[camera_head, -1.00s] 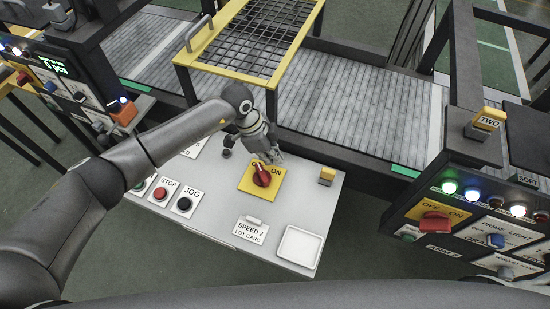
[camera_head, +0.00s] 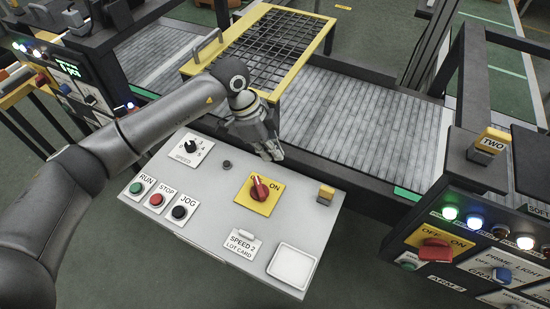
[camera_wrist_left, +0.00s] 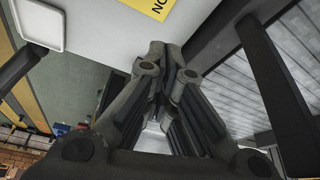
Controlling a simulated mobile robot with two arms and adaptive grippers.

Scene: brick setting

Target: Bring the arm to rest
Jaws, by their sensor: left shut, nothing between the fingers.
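My left gripper (camera_head: 268,148) is shut and empty. It hangs above the back edge of the white control panel (camera_head: 215,215), behind the red rotary switch (camera_head: 260,188) on its yellow OFF/ON plate, and is apart from the switch. My left arm reaches in from the left side of the head view. In the left wrist view the closed fingers (camera_wrist_left: 172,60) fill the middle, with the panel and a corner of the yellow plate (camera_wrist_left: 150,7) beyond them. My right gripper is not in view.
A yellow-framed mesh guard (camera_head: 325,50) and conveyor lie behind. A second panel (camera_head: 475,245) stands at right.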

